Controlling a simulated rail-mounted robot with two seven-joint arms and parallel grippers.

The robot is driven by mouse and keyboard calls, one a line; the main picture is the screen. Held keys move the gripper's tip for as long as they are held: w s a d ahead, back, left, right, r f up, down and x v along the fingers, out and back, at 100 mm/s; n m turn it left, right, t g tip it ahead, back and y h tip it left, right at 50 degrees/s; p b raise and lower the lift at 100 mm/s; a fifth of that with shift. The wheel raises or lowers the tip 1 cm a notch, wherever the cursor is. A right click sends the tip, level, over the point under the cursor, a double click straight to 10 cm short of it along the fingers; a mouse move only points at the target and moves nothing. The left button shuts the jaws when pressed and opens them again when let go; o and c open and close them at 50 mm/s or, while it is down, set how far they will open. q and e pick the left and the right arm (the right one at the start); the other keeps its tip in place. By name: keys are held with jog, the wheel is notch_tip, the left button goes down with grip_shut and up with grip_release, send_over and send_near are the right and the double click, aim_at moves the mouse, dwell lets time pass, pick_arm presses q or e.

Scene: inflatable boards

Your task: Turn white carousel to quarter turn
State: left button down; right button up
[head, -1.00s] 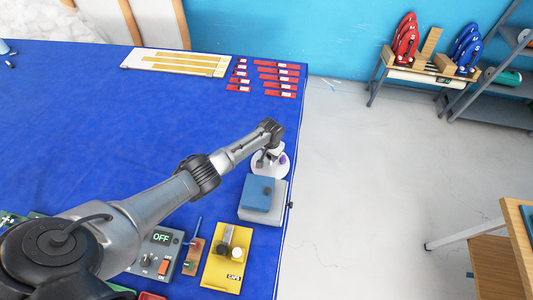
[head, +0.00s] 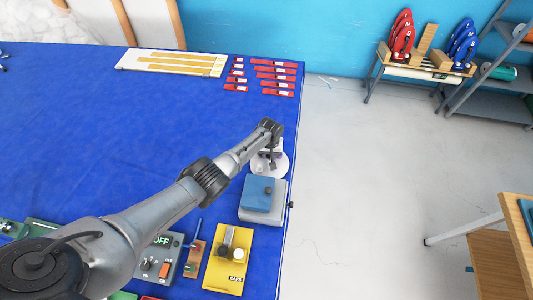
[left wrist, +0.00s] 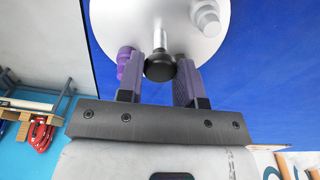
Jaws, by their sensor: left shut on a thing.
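The white carousel (head: 282,168) is a round disc at the right edge of the blue table. In the left wrist view the disc (left wrist: 110,18) fills the top middle, with a metal post topped by a black knob (left wrist: 160,67), a white stepped peg (left wrist: 207,18) and a purple piece (left wrist: 124,58). My left gripper (head: 270,160) reaches down over the disc. In the left wrist view its fingers stand on both sides of the black knob and are shut on it; the exact contact is hard to see. The purple piece is beside the left finger, partly hidden. My right gripper is not in view.
A grey box with a blue top (head: 258,193) stands close in front of the carousel. A yellow board (head: 228,262) and a switch box (head: 158,262) lie nearer. Red labelled strips (head: 275,77) lie at the back. The blue table (head: 120,130) is largely clear in the middle.

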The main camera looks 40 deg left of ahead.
pick_arm(q)
jog(key=shift+w+r+n, duration=0.1)
jog(key=shift+r+n, duration=0.05)
jog(key=shift+n, duration=0.85)
jog(key=shift+n+p, duration=0.4)
jog(key=shift+n, duration=2.6)
jog(key=c, duration=0.8)
grip_release()
